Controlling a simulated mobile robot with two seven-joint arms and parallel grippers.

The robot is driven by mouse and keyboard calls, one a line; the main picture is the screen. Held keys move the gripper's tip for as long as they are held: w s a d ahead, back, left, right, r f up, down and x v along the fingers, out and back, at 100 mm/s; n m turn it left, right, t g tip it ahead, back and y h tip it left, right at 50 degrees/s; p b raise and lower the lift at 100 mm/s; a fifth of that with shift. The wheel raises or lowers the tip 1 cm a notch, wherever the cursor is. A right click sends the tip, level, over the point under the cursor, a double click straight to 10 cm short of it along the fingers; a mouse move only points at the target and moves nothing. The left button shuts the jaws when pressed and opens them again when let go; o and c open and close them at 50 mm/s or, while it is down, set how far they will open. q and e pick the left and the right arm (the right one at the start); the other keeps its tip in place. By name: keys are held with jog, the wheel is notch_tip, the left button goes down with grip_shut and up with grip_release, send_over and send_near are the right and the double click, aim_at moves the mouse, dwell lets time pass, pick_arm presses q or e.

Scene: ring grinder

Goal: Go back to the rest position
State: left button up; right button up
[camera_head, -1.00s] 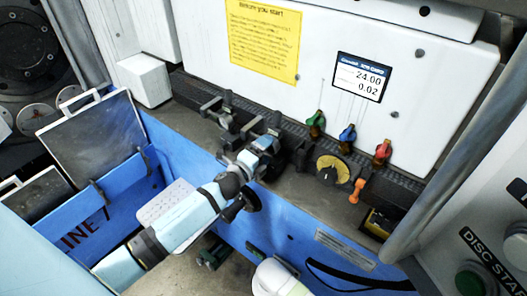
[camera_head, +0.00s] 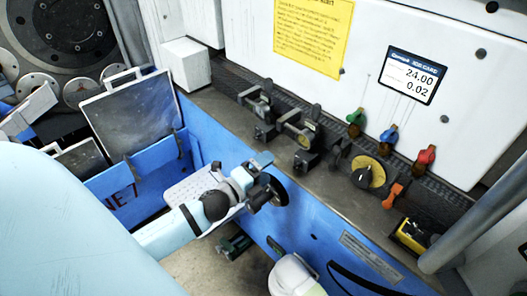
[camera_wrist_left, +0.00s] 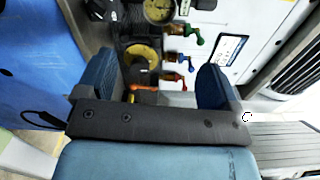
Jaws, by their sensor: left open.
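My left gripper (camera_head: 264,178) shows near the middle of the head view. It is over the front edge of the machine ledge, by the blue front panel, apart from the clamps behind it. In the left wrist view its two blue fingers (camera_wrist_left: 156,80) are spread wide with nothing between them. My pale blue left arm fills the lower left of the head view and hides what is behind it. My right gripper is not seen.
The ledge carries black clamps (camera_head: 302,130), a yellow dial (camera_head: 370,172) and green, blue and red levers. A grey pipe (camera_head: 478,225) runs along the right.

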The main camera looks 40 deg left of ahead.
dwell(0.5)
pick_arm(q)
jog(key=s+d+f+n+g+p, duration=0.3)
jog(key=s+d+f+n+g, duration=0.3)
jog(key=s+d+f+n, duration=0.7)
jog(key=s+f+n, duration=0.1)
jog(key=s+n, duration=0.1)
jog(key=n, duration=0.3)
jog(key=shift+g+h+p, duration=0.3)
jog(key=shift+g, duration=0.1)
